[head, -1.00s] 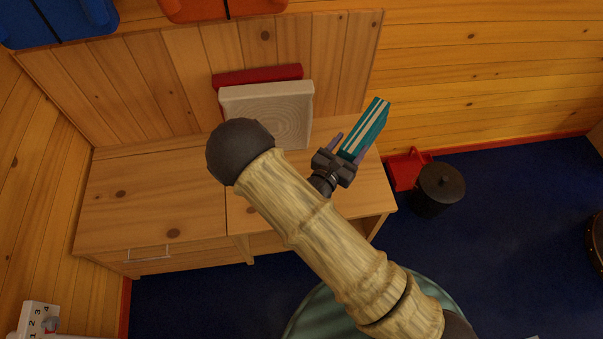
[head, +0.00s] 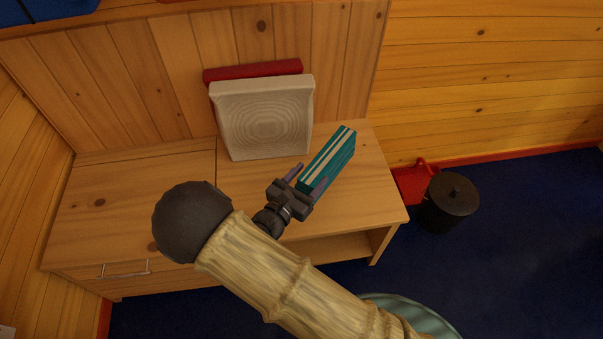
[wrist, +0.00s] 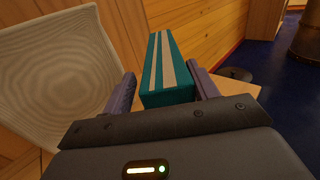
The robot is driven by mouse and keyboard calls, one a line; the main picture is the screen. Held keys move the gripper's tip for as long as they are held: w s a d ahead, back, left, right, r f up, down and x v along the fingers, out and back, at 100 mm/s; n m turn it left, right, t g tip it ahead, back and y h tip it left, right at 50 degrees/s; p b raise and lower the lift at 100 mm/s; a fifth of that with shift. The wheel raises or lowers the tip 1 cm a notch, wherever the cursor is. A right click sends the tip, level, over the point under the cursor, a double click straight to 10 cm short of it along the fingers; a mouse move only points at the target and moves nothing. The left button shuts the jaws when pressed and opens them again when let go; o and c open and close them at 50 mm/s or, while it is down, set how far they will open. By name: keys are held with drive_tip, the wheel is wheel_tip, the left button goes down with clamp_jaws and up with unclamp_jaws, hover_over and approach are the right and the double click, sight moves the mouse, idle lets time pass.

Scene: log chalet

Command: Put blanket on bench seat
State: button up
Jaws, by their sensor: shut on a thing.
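The blanket (head: 328,160) is a folded teal block with pale stripes. My gripper (head: 306,180) is shut on its near end and holds it over the right part of the wooden bench seat (head: 255,202). In the wrist view the blanket (wrist: 168,70) sits between both fingers of my gripper (wrist: 163,93). From the head view I cannot tell how far the blanket is above the seat. My arm hides part of the seat's front edge.
A pale ribbed cushion (head: 265,118) leans on the backrest, with a red one (head: 253,71) behind it. A black lidded pot (head: 449,202) and a red item (head: 413,180) stand on the blue floor to the right. The seat's left part is clear.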

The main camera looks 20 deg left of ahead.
drive_tip(key=shift+f, duration=0.1)
wheel_tip(320, 180, down, 6)
drive_tip(key=shift+f+b, duration=0.1)
drive_tip(key=shift+b, duration=0.9)
drive_tip(key=shift+f+b, duration=0.65)
drive_tip(key=shift+f, duration=1.35)
drive_tip(key=o, duration=1)
drive_tip(key=shift+o, duration=0.2)
